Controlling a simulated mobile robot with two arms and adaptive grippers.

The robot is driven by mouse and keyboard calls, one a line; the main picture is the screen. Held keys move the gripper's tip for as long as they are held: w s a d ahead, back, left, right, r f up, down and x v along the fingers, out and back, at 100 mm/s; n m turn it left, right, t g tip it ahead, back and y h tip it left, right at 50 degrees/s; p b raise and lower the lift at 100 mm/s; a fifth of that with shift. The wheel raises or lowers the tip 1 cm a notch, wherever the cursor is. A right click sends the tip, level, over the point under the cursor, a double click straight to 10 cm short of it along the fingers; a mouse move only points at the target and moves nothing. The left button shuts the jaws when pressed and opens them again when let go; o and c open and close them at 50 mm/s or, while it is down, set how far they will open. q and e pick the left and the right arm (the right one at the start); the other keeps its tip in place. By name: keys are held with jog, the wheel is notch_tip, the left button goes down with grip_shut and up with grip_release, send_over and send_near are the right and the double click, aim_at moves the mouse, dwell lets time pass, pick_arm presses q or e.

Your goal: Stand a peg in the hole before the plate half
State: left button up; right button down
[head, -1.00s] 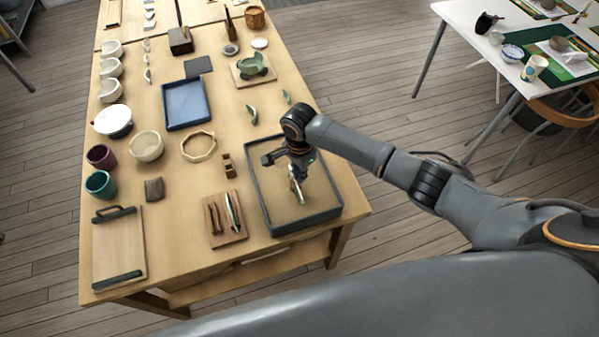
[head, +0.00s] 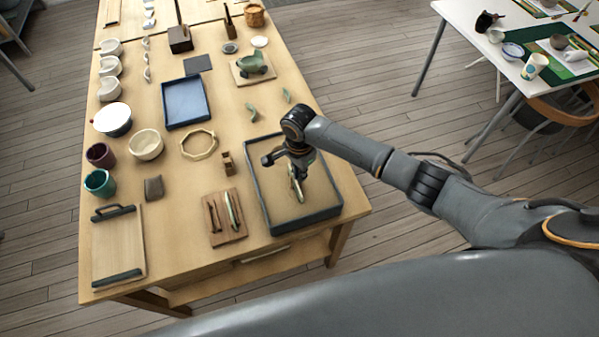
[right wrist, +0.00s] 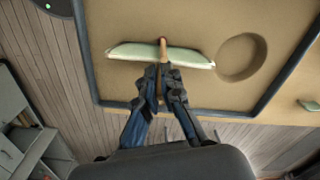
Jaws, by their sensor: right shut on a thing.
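My right gripper (right wrist: 163,84) is shut on a slim tan peg (right wrist: 163,51) with a reddish tip in the right wrist view. The pale green plate half (right wrist: 191,59) shows there as a long narrow piece, and the peg crosses in front of its middle. In the head view the right gripper (head: 297,174) is low over the dark-rimmed tray (head: 334,211), with the plate half (head: 297,191) under it. The small hole is hidden, so I cannot tell whether the peg is in it. My left gripper is not in view.
A wide round recess (right wrist: 241,57) lies right of the plate half in the tray. A wooden board (head: 240,233) with narrow pieces and a small wooden block (head: 228,163) stand left of the tray. Green shards (head: 251,113) lie behind it. A blue tray (head: 186,102) is farther back.

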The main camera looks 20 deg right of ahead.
jog(key=c, duration=0.9)
grip_release()
jog(key=shift+c, duration=0.2)
jog(key=shift+r, duration=0.1)
jog(key=shift+r, duration=2.9)
